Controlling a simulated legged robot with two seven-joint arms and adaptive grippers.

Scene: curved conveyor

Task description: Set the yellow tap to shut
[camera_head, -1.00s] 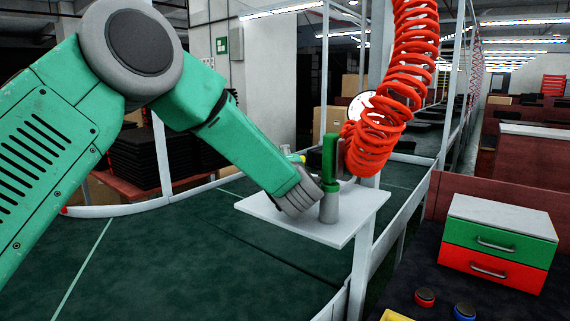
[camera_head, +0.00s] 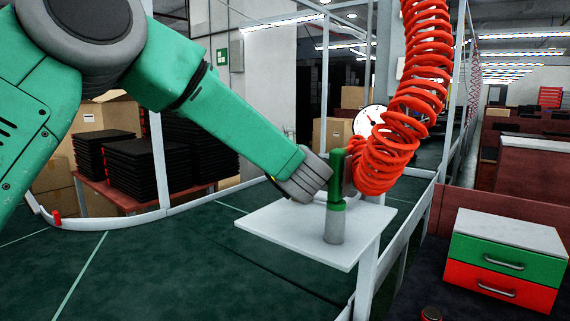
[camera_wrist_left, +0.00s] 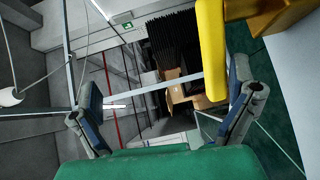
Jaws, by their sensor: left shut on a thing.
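The yellow tap's lever (camera_wrist_left: 212,50) is a rounded yellow bar hanging from the top of the left wrist view. Its free end lies between my left gripper's fingers (camera_wrist_left: 166,95), closer to the right-hand finger. My left gripper is shut on this lever, though a gap shows beside the other finger. In the head view my left gripper (camera_head: 312,178) is above the white stand, beside a green upright (camera_head: 337,180) with a grey base. Its fingertips and the yellow lever are hidden there. My right gripper is not in view.
A red coiled hose (camera_head: 385,150) hangs close behind the upright. A drawer box with green and red fronts (camera_head: 505,260) stands at the right.

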